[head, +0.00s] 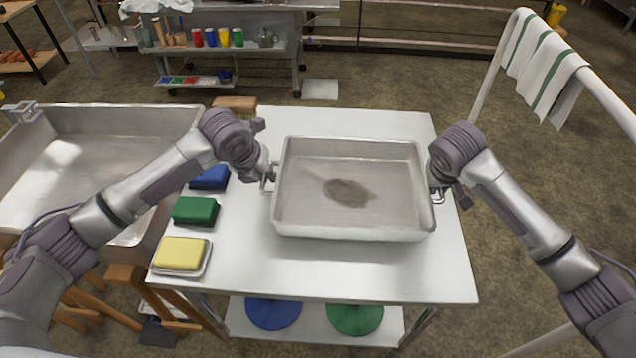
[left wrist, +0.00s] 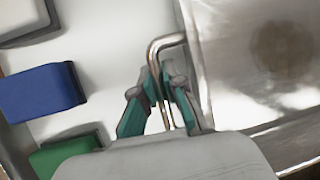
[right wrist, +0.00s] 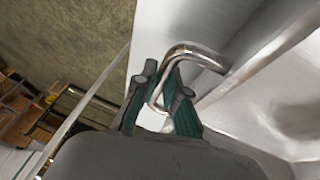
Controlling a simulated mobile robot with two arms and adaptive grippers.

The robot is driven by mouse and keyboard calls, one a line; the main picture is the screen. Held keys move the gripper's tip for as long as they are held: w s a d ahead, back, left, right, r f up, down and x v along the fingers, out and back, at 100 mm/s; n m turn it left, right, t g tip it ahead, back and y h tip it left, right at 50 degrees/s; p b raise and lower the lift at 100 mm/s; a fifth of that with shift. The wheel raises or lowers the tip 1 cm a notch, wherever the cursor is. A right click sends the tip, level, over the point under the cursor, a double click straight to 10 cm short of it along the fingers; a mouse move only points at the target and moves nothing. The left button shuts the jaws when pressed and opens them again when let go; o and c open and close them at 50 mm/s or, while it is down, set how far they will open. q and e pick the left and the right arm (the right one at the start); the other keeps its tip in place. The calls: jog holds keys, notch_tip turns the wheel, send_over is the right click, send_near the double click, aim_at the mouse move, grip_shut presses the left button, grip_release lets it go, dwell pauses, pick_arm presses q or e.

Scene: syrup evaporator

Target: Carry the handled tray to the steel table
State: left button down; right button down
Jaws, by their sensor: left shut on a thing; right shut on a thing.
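The handled tray (head: 350,232) is a rectangular metal pan with a dark brown patch on its floor. It is level over the middle of the pale, smooth-topped table (head: 380,275); I cannot tell whether it touches the top. My left gripper (head: 268,178) is shut on the tray's left handle (left wrist: 160,45), which passes between its fingers in the left wrist view (left wrist: 162,90). My right gripper (head: 437,190) is shut on the right handle (right wrist: 190,50); its fingers (right wrist: 163,90) show around the bar in the right wrist view.
Blue (head: 210,178), green (head: 196,210) and yellow (head: 181,253) blocks lie along the table's left side. A large metal basin (head: 60,160) stands left. A striped towel (head: 545,65) hangs on a rail at right. A bench with colored cups (head: 224,38) stands behind, across open floor.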

pick_arm(q)
jog(key=shift+f+b, duration=0.55)
jog(key=shift+f, duration=0.15)
pick_arm(e)
jog(key=shift+d+f, duration=0.1)
jog(key=shift+f, duration=0.6)
pick_arm(q)
jog(key=c, duration=1.3)
grip_release()
pick_arm(e)
jog(key=c, duration=1.3)
grip_release()
jog(key=shift+r, duration=0.1)
pick_arm(q)
jog(key=shift+o, duration=0.4)
jog(key=shift+r, duration=0.1)
pick_arm(e)
jog(key=shift+o, duration=0.4)
jog(key=shift+r, duration=0.1)
